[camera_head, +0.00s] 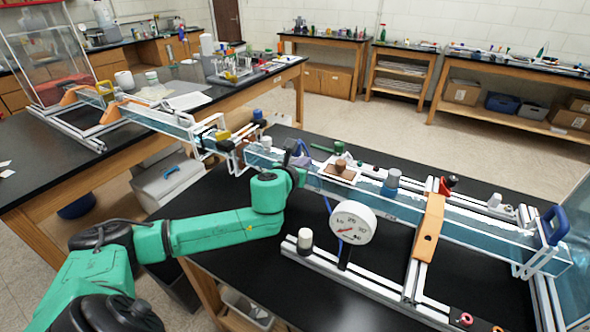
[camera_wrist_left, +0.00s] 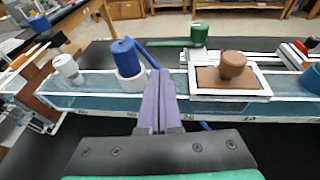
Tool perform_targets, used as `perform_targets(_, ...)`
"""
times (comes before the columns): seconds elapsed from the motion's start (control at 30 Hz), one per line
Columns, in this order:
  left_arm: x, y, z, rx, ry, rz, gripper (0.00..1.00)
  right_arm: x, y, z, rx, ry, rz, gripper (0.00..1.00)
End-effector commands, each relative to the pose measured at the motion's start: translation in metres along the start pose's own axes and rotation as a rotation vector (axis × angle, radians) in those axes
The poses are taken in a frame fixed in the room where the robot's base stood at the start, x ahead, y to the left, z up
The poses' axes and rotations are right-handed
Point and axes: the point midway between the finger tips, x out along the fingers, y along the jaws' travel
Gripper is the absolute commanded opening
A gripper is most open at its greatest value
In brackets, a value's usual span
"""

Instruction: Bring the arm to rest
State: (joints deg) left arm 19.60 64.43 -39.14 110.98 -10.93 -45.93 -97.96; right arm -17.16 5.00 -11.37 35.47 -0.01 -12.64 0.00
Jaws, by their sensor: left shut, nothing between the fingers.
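My left arm, green, comes in from the left over the near black table in the head view. Its gripper (camera_head: 301,154) is beside the long clear channel of the extrusion frame (camera_head: 400,202). In the left wrist view the purple fingers (camera_wrist_left: 160,92) are together with nothing between them. They point toward the channel, between a blue-capped white fitting (camera_wrist_left: 128,62) and a brown knob on a white-framed plate (camera_wrist_left: 232,72). I cannot tell whether the fingertips touch the channel. My right gripper is not in view.
A round white dial gauge (camera_head: 353,222) stands in front of the channel, right of my left arm. An orange bracket (camera_head: 428,227) and a blue handle (camera_head: 553,225) are farther right. A white-topped post (camera_head: 305,238) stands on the front rail. Bare black tabletop (camera_head: 235,262) lies near the arm.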

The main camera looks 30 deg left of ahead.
Motion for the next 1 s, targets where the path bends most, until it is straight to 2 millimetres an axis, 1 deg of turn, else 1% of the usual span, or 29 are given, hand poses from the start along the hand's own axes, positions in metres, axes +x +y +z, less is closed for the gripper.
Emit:
perform_targets(0.03,-0.009,0.002,-0.003,0.007,0.001,0.000,0.00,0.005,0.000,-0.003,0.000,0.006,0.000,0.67)
perform_targets(0.13,-0.029,0.003,-0.004,0.010,0.002,-0.003,0.00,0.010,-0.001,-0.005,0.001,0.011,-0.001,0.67)
perform_targets(0.23,-0.041,0.007,-0.002,0.006,0.001,0.002,0.00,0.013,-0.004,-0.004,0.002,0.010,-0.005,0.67)
perform_targets(0.37,-0.050,0.006,-0.001,0.003,0.001,-0.001,0.00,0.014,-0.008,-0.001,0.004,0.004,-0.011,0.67)
perform_targets(0.57,-0.051,0.006,0.001,0.000,0.001,-0.002,0.00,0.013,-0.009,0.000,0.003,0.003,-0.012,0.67)
perform_targets(0.67,-0.055,0.006,0.012,0.000,0.000,-0.001,0.00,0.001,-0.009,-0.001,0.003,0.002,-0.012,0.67)
perform_targets(0.8,-0.065,0.006,0.044,0.000,0.000,-0.001,0.00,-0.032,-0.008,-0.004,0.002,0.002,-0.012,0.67)
perform_targets(0.87,-0.069,0.006,0.057,0.000,0.000,-0.001,0.00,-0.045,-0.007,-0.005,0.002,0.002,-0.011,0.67)
perform_targets(1.0,-0.074,0.006,0.074,0.000,0.001,-0.001,0.00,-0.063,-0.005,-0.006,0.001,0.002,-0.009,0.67)
